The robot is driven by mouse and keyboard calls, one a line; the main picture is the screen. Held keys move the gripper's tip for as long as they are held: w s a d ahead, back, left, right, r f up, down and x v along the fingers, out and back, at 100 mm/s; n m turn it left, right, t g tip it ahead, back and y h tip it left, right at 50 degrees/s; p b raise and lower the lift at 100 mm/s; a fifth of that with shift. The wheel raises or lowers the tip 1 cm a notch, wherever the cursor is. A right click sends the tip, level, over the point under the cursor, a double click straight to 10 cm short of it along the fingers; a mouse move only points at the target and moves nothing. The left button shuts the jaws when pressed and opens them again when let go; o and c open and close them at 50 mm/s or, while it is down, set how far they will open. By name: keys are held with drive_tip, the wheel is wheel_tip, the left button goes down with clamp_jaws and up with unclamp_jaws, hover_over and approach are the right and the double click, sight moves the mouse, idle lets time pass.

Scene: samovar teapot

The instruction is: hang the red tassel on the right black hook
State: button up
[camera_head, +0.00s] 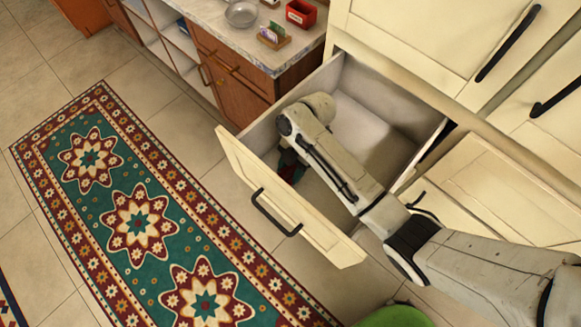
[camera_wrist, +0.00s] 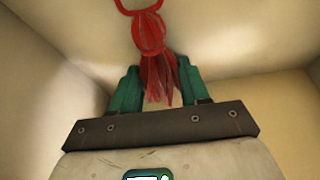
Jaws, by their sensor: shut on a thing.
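The red tassel (camera_wrist: 150,36) shows in the wrist view, with a red cord loop at its top and loose strands below. My gripper (camera_wrist: 157,72) has teal fingers, one on each side of the tassel's strands, and is shut on it. In the head view my gripper (camera_head: 290,165) is low inside the open drawer (camera_head: 383,105), partly hidden by my arm and in shadow. I cannot make out the tassel clearly there. I can make out no black hook in either view.
The drawer's cream front carries a black handle (camera_head: 275,213). Cream cabinets with black handles (camera_head: 508,42) stand to the right. A counter (camera_head: 215,22) with a red box (camera_head: 301,13) is at the back. A patterned rug (camera_head: 140,217) covers open floor at left.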

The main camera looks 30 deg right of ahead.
drive_tip(key=shift+f, duration=0.15)
drive_tip(key=shift+f, duration=0.1)
drive_tip(key=o, duration=1)
drive_tip(key=shift+o, duration=0.2)
drive_tip(key=shift+b, duration=0.4)
drive_tip(key=s+v, duration=0.1)
drive_tip(key=v, duration=1)
